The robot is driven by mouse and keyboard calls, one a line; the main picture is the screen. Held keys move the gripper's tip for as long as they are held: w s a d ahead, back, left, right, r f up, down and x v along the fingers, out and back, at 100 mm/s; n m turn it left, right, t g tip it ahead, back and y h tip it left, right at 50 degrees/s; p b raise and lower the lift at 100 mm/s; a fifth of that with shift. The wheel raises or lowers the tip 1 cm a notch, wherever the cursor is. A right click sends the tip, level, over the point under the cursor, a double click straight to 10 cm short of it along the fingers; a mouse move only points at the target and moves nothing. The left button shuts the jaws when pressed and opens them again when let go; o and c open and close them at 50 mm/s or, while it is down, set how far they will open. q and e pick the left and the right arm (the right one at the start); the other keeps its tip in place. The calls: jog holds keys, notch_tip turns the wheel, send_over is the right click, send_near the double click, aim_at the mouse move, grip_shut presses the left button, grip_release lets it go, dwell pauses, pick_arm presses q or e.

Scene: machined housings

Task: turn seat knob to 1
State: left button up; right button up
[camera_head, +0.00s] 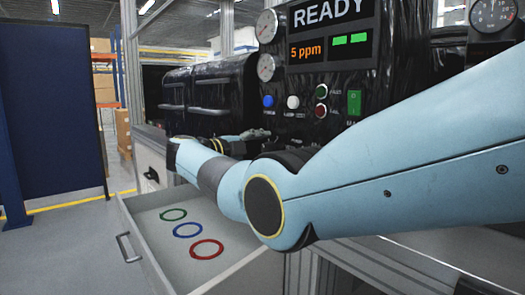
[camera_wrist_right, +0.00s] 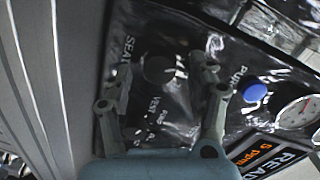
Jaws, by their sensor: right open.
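The dark round seat knob (camera_wrist_right: 158,69) shows in the right wrist view on the glossy black panel (camera_wrist_right: 185,120), beside the label SEAT. My right gripper (camera_wrist_right: 163,84) is open, with its two fingers spread on either side of the knob. I cannot tell whether they touch it, and the knob's pointer is too dark to read. In the head view my right gripper (camera_head: 238,143) is at the panel, partly hidden by my own pale blue arm, and I cannot make out the knob there. My left gripper is not in view.
A blue button (camera_head: 268,101), a white button (camera_head: 292,102) and a green switch (camera_head: 354,102) sit on the panel. The display (camera_head: 331,32) reads READY and 5 ppm. An open drawer (camera_head: 150,250) below holds green, blue and red rings.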

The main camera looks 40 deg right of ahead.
jog(key=s+a+r, duration=0.1)
jog(key=a, duration=1)
jog(key=shift+s+a, duration=0.2)
jog(key=shift+s, duration=0.05)
